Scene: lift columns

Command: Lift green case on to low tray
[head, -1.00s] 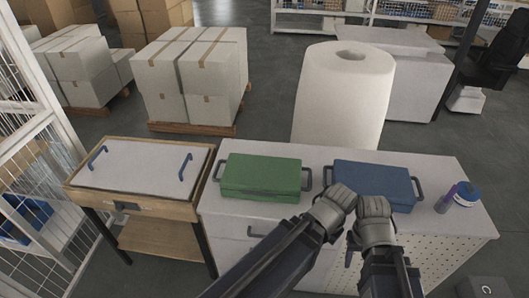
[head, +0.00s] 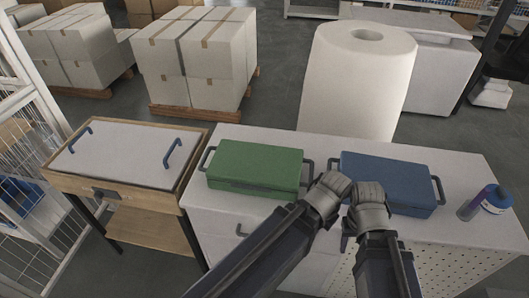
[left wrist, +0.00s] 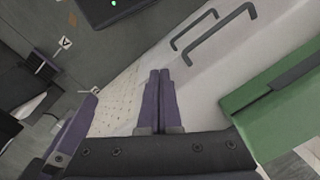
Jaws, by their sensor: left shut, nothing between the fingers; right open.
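The green case (head: 255,166) lies flat and closed on the white cabinet top, with a dark handle at each end. The low tray (head: 120,162), pale with two blue handles, sits on a wooden stand left of the cabinet. My left gripper (head: 328,192) is at the cabinet's front, just right of the green case; the left wrist view shows its purple fingers (left wrist: 160,90) shut and empty, with the green case (left wrist: 275,115) to their right, apart. My right gripper (head: 367,206) is beside it, in front of the blue case, open; its fingertips are mostly hidden. Neither holds the green case.
A large white roll (head: 358,80) stands behind. Stacked cartons (head: 195,60) are behind left. Drawer handles (left wrist: 215,35) stick out of the cabinet front.

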